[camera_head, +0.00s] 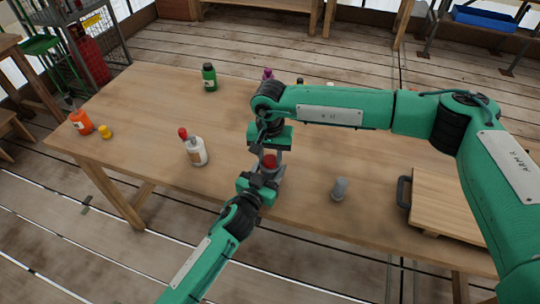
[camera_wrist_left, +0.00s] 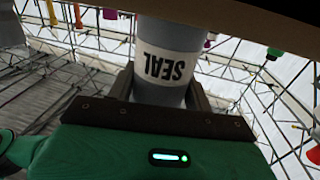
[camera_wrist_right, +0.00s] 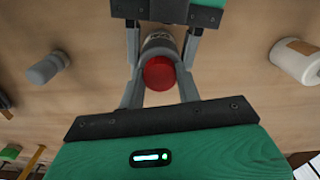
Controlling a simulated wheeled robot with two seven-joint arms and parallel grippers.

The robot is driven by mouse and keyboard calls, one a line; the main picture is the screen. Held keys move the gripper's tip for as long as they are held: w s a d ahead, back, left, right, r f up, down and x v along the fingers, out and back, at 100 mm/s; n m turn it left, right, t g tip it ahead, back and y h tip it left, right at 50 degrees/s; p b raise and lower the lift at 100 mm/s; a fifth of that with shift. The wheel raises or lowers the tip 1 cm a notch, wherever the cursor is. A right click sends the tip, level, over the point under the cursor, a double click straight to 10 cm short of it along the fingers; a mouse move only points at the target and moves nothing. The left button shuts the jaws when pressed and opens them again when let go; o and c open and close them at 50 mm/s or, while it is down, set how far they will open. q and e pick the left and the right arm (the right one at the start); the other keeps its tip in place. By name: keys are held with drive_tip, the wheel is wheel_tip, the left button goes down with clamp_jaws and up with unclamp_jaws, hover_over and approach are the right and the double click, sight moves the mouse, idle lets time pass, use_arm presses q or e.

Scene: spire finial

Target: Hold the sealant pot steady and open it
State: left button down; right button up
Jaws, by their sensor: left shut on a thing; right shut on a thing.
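The sealant pot (camera_wrist_left: 170,38) is a grey cylinder with a white band lettered SEAL, upside down in the left wrist view. Its red lid (camera_wrist_right: 159,73) shows in the right wrist view and in the head view (camera_head: 269,161). My left gripper (camera_wrist_left: 163,92) is shut on the pot's body, one finger on each side. My right gripper (camera_wrist_right: 160,68) is shut around the red lid, its fingers on both sides of it. In the head view, the two grippers meet at the pot near the table's front edge and hide much of its body.
A white bottle with a red cap (camera_head: 197,152) stands left of the pot on the wooden table (camera_head: 140,105). A small grey cylinder (camera_head: 339,189) stands to the right. A wooden board with a black handle (camera_head: 445,205) lies farther right. A green bottle (camera_head: 209,77) stands behind.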

sight(270, 159)
drive_tip(key=shift+n, duration=0.6)
drive_tip(key=shift+r, duration=0.25)
drive_tip(key=shift+r, duration=0.9)
drive_tip(key=shift+r, duration=2)
use_arm(q)
drive_tip(key=c, duration=0.5)
unclamp_jaws()
drive_tip(key=shift+s, duration=0.1)
